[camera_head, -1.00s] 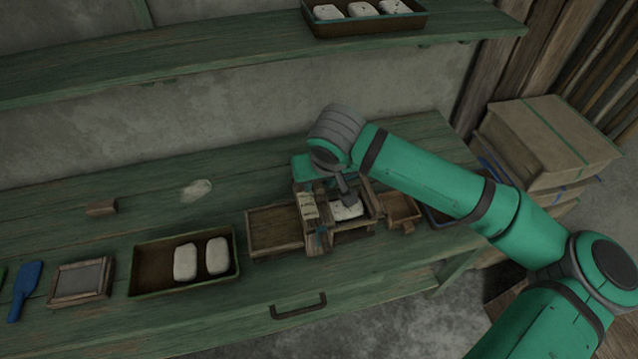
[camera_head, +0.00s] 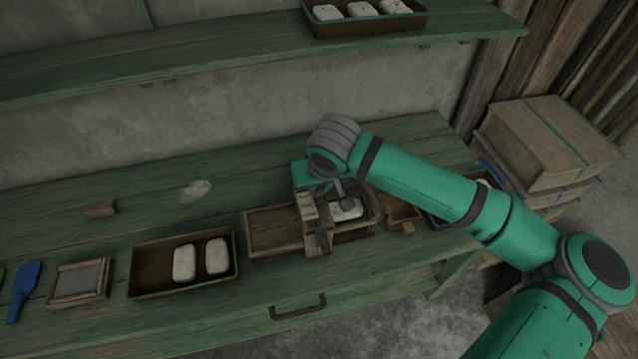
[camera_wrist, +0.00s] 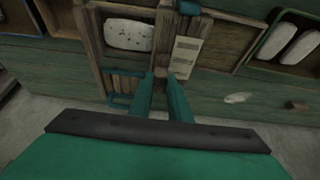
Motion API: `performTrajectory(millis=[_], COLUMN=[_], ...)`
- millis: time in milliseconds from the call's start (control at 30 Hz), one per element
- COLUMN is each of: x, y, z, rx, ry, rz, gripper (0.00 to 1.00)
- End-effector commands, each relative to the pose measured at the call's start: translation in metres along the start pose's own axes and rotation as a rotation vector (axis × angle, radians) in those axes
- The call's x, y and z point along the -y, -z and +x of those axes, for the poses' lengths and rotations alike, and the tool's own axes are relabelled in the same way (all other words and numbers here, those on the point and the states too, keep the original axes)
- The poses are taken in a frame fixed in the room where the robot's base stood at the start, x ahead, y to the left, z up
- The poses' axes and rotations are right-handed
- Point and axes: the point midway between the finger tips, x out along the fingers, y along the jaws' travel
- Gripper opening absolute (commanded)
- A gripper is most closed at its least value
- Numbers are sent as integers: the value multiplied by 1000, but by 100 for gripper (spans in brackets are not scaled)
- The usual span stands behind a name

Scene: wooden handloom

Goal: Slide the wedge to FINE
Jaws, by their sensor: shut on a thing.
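The wooden press (camera_head: 318,240) stands on the green bench. It carries a pale label plate (camera_head: 307,206) with dark markings, too small to read, which also shows in the wrist view (camera_wrist: 185,57). In the wrist view, my gripper (camera_wrist: 161,82) reaches to the press beside this plate. Its two green fingers are close together on a small wooden piece, apparently the wedge (camera_wrist: 160,72), mostly hidden between the fingertips. I cannot tell which mark it is at. In the head view, my gripper's wrist hides the fingertips and wedge. A white speckled block (camera_head: 346,209) lies in the press's right opening.
A tray with two white blocks (camera_head: 138,283), a framed screen (camera_head: 80,278) and a blue scraper (camera_head: 24,290) lie to the left. A small wooden box (camera_head: 403,214) adjoins the press on the right. The shelf (camera_head: 200,48) overhangs the back. The bench's left back is mostly clear.

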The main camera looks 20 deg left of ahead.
Motion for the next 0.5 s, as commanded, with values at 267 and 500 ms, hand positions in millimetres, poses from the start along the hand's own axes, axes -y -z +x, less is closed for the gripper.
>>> performTrajectory(millis=[267,500], x=[0,0], y=[-19,-19], z=[-8,-8], rx=[0,0], ry=[1,0], rz=[0,0], gripper=[0,22])
